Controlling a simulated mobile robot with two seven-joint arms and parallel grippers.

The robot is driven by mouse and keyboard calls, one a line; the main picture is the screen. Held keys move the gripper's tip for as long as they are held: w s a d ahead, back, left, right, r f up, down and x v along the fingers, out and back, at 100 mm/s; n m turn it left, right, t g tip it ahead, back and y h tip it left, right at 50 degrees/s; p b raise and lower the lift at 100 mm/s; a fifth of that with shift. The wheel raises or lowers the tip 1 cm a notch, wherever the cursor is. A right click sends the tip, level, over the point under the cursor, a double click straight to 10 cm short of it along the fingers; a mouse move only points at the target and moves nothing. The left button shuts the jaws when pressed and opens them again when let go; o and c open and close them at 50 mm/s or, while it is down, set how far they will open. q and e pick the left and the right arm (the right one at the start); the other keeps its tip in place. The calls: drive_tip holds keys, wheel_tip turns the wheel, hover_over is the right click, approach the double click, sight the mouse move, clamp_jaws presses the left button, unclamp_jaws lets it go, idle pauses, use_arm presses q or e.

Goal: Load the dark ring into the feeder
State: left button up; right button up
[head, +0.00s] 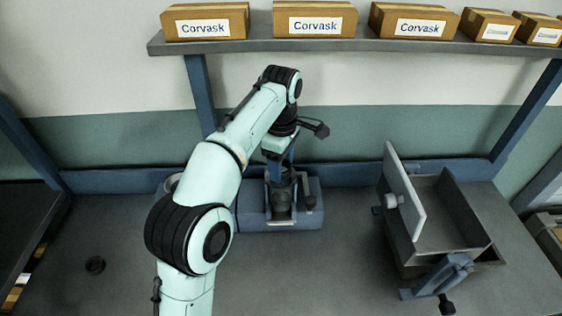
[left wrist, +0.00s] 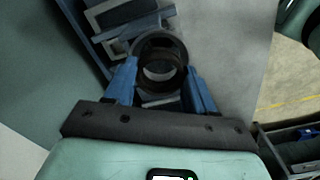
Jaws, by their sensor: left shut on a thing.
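My left gripper (head: 282,172) points down over a blue machine block (head: 310,215) at the middle back of the bench. In the left wrist view its two blue fingers (left wrist: 161,72) are shut on a dark ring (left wrist: 150,84), whose open hole faces the camera. A dark round shape (head: 284,198) shows under the fingers in the head view, in front of the block's upper face. I cannot tell whether the held ring touches the block. My right gripper is not in view.
A grey open bin with an upright pale plate (head: 404,192) and a blue clamp (head: 440,275) stands at right. Corvask boxes (head: 315,18) line the shelf (head: 270,45) above. The front middle bench is clear.

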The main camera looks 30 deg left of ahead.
use_arm(q)
drive_tip(key=shift+f, duration=0.65)
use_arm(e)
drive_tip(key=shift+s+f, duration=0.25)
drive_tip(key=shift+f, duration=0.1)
use_arm(q)
drive_tip(key=o, duration=1.2)
wheel_tip(320, 180, up, 8)
drive_tip(key=shift+f+p, duration=0.25)
drive_tip(key=shift+p, duration=0.95)
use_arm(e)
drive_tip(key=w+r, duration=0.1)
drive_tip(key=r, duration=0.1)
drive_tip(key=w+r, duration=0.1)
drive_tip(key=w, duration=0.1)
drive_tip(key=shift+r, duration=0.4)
